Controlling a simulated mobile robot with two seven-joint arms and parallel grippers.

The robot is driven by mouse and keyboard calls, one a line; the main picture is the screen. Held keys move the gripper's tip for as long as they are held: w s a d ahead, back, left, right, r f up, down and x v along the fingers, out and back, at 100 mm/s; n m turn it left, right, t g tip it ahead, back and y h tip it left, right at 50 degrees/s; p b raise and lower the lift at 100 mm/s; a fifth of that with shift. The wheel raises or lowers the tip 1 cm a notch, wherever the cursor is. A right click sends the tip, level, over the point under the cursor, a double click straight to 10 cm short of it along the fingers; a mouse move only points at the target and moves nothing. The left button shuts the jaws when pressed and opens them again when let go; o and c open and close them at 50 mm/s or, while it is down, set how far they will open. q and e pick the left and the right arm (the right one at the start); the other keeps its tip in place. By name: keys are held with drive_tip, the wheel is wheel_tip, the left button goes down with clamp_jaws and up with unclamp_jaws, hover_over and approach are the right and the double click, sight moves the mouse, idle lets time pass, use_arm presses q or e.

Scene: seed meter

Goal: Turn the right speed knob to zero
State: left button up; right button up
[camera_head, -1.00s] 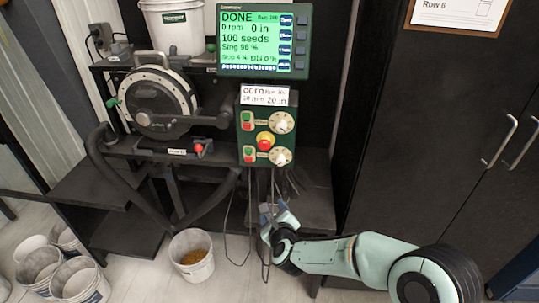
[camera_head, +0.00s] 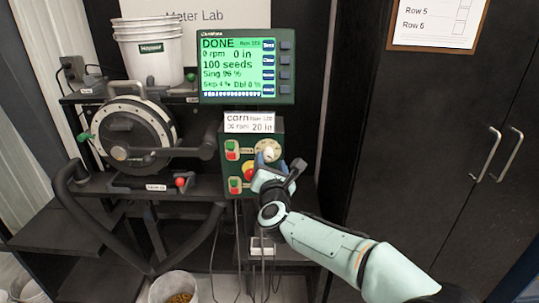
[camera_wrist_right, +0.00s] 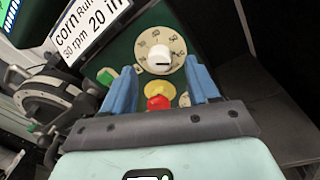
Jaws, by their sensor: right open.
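The green control box (camera_head: 236,140) carries a white upper knob on a cream dial (camera_head: 268,150). In the right wrist view the upper knob (camera_wrist_right: 160,59) shows between and beyond the fingers, with its dark mark pointing right. My right gripper (camera_head: 269,162) is open just in front of the box. Its blue fingers in the wrist view (camera_wrist_right: 162,76) stand apart, with nothing gripped. Contact with the knob cannot be told. The lower dial is hidden by the gripper in the head view; only a sliver shows in the wrist view. My left gripper is not in view.
A red stop button on yellow (camera_wrist_right: 158,102) sits below the upper knob. Green and red buttons (camera_head: 232,150) lie left of the dials. The monitor (camera_head: 246,67) reads DONE, 0 rpm. Cables hang below the box. A black cabinet (camera_head: 430,150) stands right.

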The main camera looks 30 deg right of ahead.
sight(269, 156)
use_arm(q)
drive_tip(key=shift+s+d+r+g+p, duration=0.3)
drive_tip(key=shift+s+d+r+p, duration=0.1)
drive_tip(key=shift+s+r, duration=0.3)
use_arm(e)
drive_tip(key=shift+x, duration=2.1)
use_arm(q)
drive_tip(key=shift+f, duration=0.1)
use_arm(e)
drive_tip(key=c, duration=1)
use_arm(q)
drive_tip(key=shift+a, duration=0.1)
use_arm(e)
drive_tip(key=shift+c, duration=0.2)
drive_tip(key=shift+n, duration=0.3)
